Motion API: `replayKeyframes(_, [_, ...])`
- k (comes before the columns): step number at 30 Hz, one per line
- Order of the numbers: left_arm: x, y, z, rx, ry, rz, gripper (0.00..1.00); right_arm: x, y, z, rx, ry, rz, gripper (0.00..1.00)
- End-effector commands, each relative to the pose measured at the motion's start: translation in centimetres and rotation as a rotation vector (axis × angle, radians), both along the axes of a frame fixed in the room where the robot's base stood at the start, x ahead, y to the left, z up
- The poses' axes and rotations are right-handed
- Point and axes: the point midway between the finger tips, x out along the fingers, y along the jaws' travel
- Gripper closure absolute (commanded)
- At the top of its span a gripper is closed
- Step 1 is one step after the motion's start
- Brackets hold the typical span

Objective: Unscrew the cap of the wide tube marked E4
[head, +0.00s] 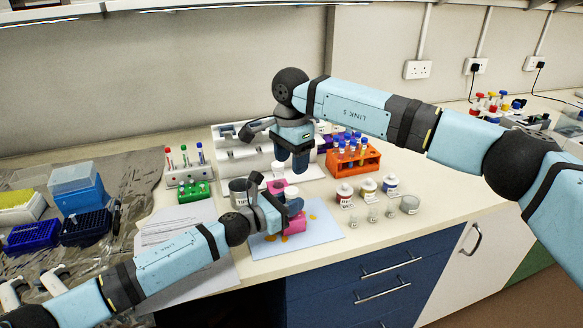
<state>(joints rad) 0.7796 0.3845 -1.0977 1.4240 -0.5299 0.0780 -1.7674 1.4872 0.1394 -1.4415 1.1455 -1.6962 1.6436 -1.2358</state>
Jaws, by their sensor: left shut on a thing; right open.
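My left gripper (280,193) is low over the pale blue mat (322,233), shut on what looks like a wide tube with a white cap (291,191). Its fingers and the pink holder hide most of the tube. Another white cap (277,168) shows just behind it. My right gripper (292,163) is open and points down, above and behind the left one, apart from the held tube. The marking E4 cannot be read at this size.
An orange rack (353,168) of capped tubes stands to the right, with several small jars (345,196) in front. A white tube rack (184,174) and green rack (193,192) are at left. Blue tip boxes (84,228) sit further left. The bench front edge is near the mat.

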Motion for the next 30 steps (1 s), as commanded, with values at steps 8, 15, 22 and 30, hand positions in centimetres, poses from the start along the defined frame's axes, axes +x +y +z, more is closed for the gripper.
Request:
replayKeyframes(8, [0.01,0.01,0.0,0.0,0.0,0.0,1.0,-0.05,0.09,-0.03,0.002,0.001,-0.612,0.44])
replayKeyframes(15, [0.01,0.01,0.0,0.0,0.0,0.0,1.0,-0.07,0.1,-0.02,0.001,0.0,-1.144,0.44])
replayKeyframes(22, [0.0,0.0,0.01,0.0,0.0,0.0,1.0,-0.05,0.1,-0.02,0.002,-0.001,-1.656,0.44])
replayKeyframes(30, [0.0,0.0,0.01,0.0,0.0,0.0,1.0,-0.06,0.08,-0.05,0.001,-0.001,-2.257,0.44])
